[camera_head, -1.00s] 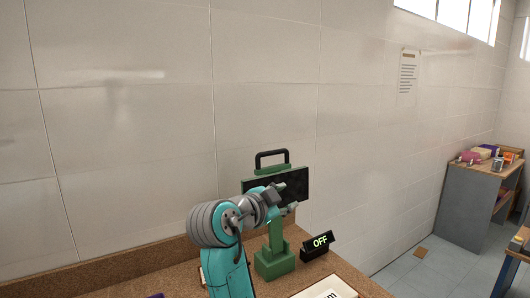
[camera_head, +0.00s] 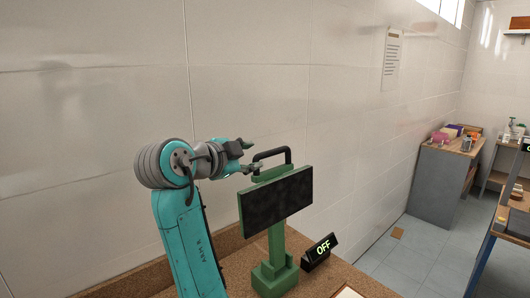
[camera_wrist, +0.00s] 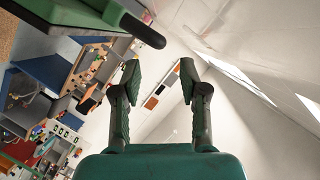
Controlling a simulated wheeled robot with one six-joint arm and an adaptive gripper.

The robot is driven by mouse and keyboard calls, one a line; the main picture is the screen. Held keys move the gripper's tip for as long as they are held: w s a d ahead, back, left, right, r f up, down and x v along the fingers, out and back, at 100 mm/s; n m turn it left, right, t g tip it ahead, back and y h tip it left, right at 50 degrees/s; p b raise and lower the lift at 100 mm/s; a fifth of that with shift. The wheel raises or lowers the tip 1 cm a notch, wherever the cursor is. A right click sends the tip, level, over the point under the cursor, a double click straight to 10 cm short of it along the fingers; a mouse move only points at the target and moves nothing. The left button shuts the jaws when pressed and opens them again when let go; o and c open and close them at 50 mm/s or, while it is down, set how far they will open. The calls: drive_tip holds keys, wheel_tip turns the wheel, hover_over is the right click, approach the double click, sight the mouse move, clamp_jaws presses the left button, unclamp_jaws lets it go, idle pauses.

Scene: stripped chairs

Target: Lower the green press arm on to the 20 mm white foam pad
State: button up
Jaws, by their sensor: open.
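The green press (camera_head: 277,245) stands on the brown worktop, its upright post on a green base. Its green press arm (camera_head: 270,174) is raised at the top, with a dark flat plate (camera_head: 277,198) facing forward and a black bar handle (camera_head: 272,153) above. My gripper (camera_head: 253,158) is open beside the left end of the handle, with nothing between its fingers. In the wrist view my two fingers (camera_wrist: 160,72) are spread and empty, and a green part with a dark rounded end (camera_wrist: 140,30) lies at upper left, outside them. I cannot make out the white foam pad.
A black sign reading OFF (camera_head: 320,250) stands right of the press base. A white item (camera_head: 346,293) is cut off at the bottom edge. A tiled wall is close behind. A grey cabinet (camera_head: 440,185) with goods stands far right, beyond open floor.

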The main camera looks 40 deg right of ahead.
sight(265, 154)
drive_tip(key=x, duration=1)
drive_tip(key=shift+s, duration=0.1)
clamp_jaws()
